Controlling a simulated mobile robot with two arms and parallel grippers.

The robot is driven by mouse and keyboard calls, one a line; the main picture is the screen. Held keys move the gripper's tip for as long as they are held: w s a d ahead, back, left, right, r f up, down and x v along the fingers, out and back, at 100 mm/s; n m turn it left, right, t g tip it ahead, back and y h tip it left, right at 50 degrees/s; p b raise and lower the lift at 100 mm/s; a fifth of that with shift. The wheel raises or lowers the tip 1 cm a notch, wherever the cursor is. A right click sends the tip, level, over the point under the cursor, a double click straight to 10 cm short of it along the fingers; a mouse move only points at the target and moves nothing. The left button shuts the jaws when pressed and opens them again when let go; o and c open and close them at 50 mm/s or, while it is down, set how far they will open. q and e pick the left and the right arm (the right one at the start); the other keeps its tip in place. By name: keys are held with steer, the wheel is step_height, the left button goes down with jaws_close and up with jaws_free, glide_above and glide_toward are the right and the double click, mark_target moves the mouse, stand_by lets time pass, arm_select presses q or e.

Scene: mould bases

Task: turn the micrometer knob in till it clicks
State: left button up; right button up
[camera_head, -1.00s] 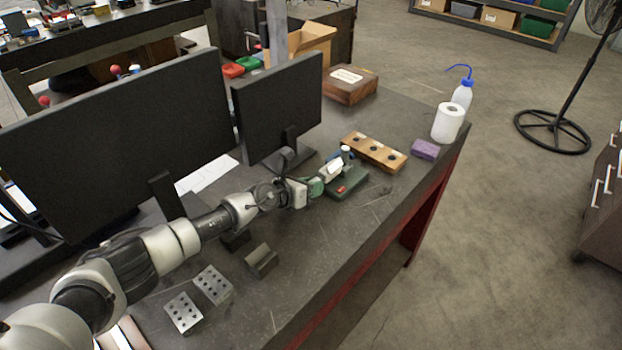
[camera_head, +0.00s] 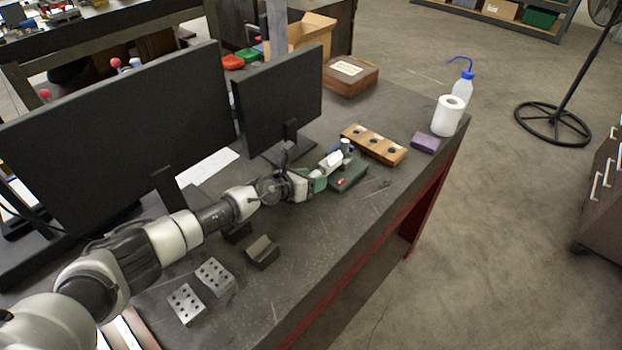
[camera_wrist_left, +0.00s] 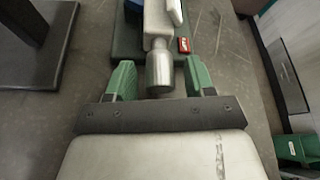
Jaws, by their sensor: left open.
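The micrometer's silver knob (camera_wrist_left: 160,76) is a short cylinder in the left wrist view, attached to a pale grey body (camera_wrist_left: 158,22). The body shows small and pale in the head view (camera_head: 332,160), held over a dark green base (camera_head: 349,175) with a red tag (camera_wrist_left: 184,45). My left gripper (camera_head: 319,182) is open at the knob. In the left wrist view its green fingers (camera_wrist_left: 161,78) stand either side of the knob, with visible gaps. My right gripper is not in view.
A wooden block with holes (camera_head: 374,145) lies just behind the base. A monitor (camera_head: 279,100) stands to the left. A purple block (camera_head: 425,142), white roll (camera_head: 447,115) and wash bottle (camera_head: 463,88) are at the right edge. Bench in front of the base is mostly clear.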

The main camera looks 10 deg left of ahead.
arm_select(q)
steer(key=shift+a, duration=0.1)
steer(key=shift+s+a+r+p, duration=0.15)
steer(key=shift+s+r+p, duration=0.1)
steer(key=shift+p, duration=0.15)
steer(key=p+v, duration=0.5)
steer(key=v, duration=0.4)
steer(key=shift+s+a+r, duration=0.1)
steer(key=shift+s+a, duration=0.2)
steer(key=shift+s, duration=0.1)
